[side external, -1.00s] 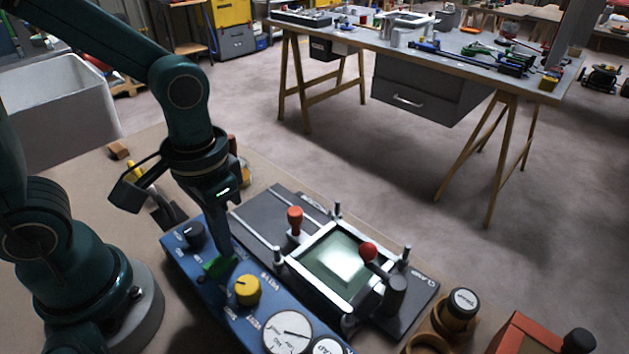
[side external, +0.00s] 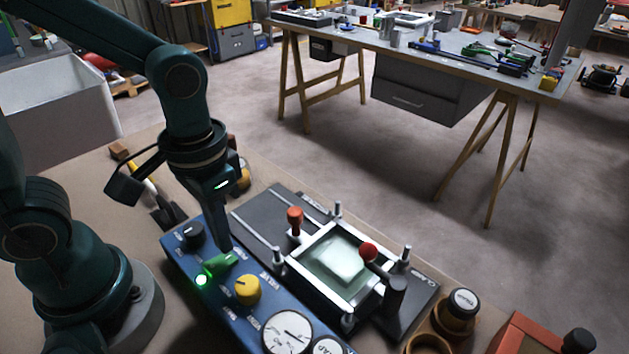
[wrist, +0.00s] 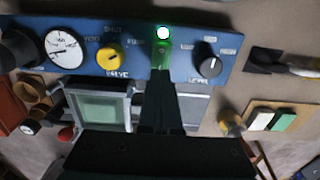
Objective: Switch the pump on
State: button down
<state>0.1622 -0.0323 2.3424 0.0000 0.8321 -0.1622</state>
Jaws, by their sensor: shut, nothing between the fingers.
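The blue control panel (side external: 180,262) lies along the front of the bench. Its green pump switch (side external: 220,263) sits between the black level knob (side external: 192,236) and the yellow valve knob (side external: 247,289). A lamp (side external: 201,280) beside the switch glows bright green; it also shows lit in the wrist view (wrist: 163,32). My gripper (side external: 227,248) is shut and empty, pointing down with its tips right at the switch. In the wrist view the fingertips (wrist: 161,73) overlap part of the green switch (wrist: 161,54); I cannot tell whether they touch it.
A clamp frame with a pale pane (side external: 335,258) and red-knobbed handles (side external: 368,252) stands right of the panel. White gauges (side external: 287,332) are at the panel's near end. Brown round containers (side external: 456,312) stand at lower right. A trowel (side external: 168,213) lies behind the panel.

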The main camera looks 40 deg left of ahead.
aim_at(228, 256)
jog(key=shift+r, duration=2.6)
jog(key=shift+s+a+r+t, duration=0.15)
jog(key=shift+a+r+t, duration=0.35)
jog(key=shift+t, duration=0.45)
jog(key=shift+s+a+r+t, duration=0.1)
jog(key=shift+a+r+t, duration=0.35)
jog(key=shift+t, duration=0.45)
jog(key=shift+s+a+r+t, duration=0.15)
jog(key=shift+a+r+t, duration=0.35)
jog(key=shift+t, duration=0.45)
